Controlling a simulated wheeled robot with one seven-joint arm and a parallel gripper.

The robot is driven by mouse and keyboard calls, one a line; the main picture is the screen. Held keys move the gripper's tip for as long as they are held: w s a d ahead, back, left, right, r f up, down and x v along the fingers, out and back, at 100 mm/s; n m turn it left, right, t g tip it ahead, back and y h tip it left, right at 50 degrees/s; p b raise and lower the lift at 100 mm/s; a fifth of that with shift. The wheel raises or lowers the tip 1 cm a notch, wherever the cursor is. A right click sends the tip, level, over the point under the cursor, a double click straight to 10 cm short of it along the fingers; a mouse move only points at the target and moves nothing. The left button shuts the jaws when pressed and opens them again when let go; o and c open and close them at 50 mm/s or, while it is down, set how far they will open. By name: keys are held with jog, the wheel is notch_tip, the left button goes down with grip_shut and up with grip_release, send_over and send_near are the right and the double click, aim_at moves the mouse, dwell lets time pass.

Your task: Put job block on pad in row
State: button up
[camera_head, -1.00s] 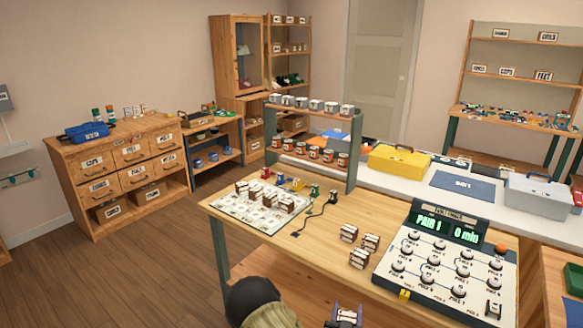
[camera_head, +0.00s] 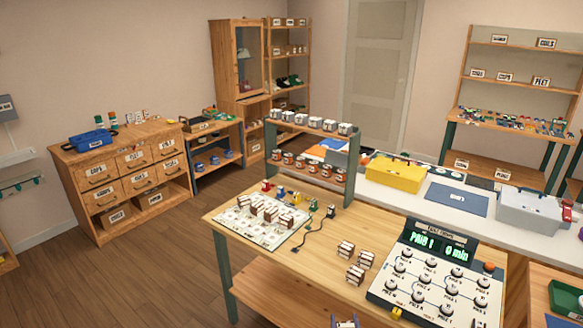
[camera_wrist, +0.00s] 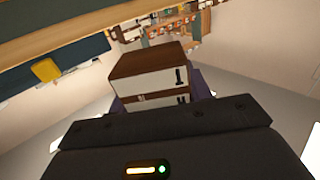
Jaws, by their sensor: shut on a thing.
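The job block (camera_wrist: 150,80), brown and white with dark marks, is held in my gripper in the wrist view. The jaws are largely hidden behind it. In the head view only the tips of my gripper (camera_head: 345,323) show at the bottom edge, below the workbench top. A white patterned board (camera_head: 262,238) lies on the left of the bench with several similar brown-and-white blocks (camera_head: 270,211) grouped on it. More such blocks (camera_head: 355,273) stand loose at the bench's middle. I cannot tell which pad on the board is free.
A panel of round dials (camera_head: 430,285) with a green display reading "PAIR 1" and "0 min" stands on the right of the bench. A two-tier rack (camera_head: 352,165) stands behind.

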jog(key=s+f, duration=0.4)
jog(key=f, duration=0.1)
jog(key=shift+s+f, duration=0.2)
jog(key=shift+f, duration=0.05)
